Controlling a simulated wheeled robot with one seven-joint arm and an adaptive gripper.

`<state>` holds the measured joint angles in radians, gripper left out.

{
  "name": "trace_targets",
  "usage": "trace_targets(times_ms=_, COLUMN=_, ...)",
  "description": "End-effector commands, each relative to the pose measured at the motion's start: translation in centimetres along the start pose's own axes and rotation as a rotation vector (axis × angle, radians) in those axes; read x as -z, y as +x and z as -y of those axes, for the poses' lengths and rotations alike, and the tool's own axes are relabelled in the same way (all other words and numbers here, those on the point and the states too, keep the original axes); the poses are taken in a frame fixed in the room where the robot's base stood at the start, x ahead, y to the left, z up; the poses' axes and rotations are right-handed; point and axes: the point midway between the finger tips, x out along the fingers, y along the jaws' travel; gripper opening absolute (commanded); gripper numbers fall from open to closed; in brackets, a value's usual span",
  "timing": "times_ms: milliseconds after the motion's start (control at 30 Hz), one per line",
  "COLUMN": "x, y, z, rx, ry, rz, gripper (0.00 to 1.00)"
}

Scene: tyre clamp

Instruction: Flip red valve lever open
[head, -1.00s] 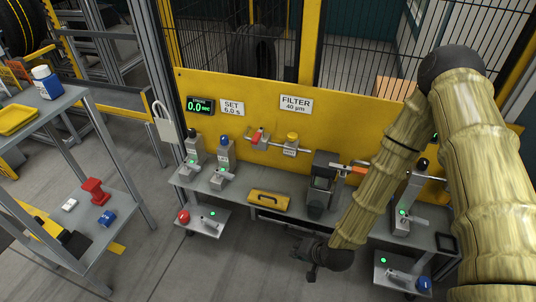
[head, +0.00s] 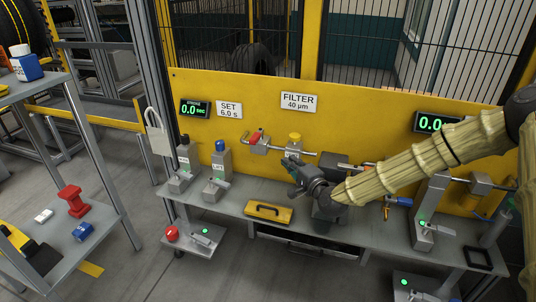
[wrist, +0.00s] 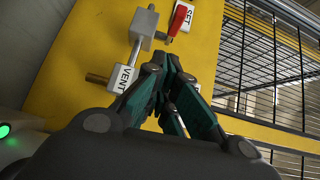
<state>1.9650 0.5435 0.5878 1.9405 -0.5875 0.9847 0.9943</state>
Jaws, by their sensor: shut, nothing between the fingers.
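The red valve lever (head: 256,137) sits on a small grey valve body (head: 262,147) on a pipe along the yellow panel. In the wrist view, the red lever (wrist: 180,19) is at the top, beyond my fingertips, beside the grey valve block (wrist: 143,27). A white VENT tag (wrist: 122,78) hangs at the pipe, left of my fingers. My gripper (head: 293,166) is in front of the panel, below and right of the lever and apart from it. In the wrist view its dark green fingers (wrist: 164,68) are shut and empty.

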Motion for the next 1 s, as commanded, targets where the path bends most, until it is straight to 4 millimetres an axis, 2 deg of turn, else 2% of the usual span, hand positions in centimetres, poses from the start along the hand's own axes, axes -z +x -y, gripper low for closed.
trace_targets(times_ms=233, x=1.1, y=0.7, z=1.2, rx=0.047, ry=0.023, rz=-0.010, gripper=0.00)
trace_targets(times_ms=633, x=1.0, y=1.3, z=1.1, rx=0.046, ry=0.022, rz=-0.009, gripper=0.00)
trace_targets(times_ms=767, x=1.0, y=2.7, z=1.0, rx=0.046, ry=0.022, rz=-0.009, gripper=0.00)
trace_targets(times_ms=1000, x=0.9, y=6.6, z=1.1, rx=0.046, ry=0.020, rz=-0.008, gripper=0.00)
